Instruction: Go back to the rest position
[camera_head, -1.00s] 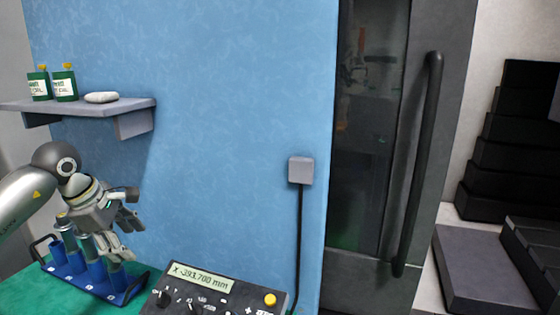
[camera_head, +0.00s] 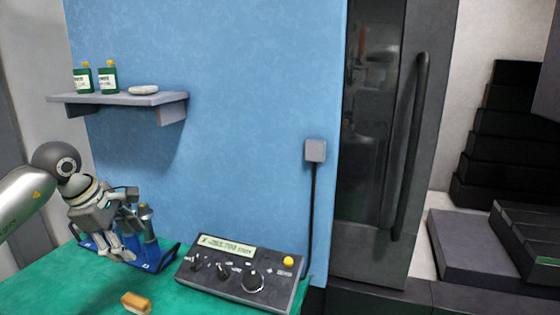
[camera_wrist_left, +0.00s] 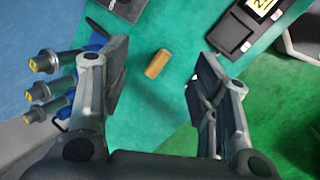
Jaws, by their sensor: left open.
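My left gripper (camera_head: 122,246) is in the left part of the head view, in front of a blue rack with dark handles (camera_head: 158,262) on the green table (camera_head: 60,291). In the left wrist view its two fingers (camera_wrist_left: 160,85) are wide apart with nothing between them. The gripper hides part of the rack and its cylindrical holders. My right gripper does not show in either view.
A small tan block (camera_head: 136,302) lies on the table; it also shows in the left wrist view (camera_wrist_left: 157,63). A control box with display (camera_head: 240,272) stands to the right. A shelf (camera_head: 120,98) holds two green bottles and a white object. A dark door (camera_head: 385,140) is further right.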

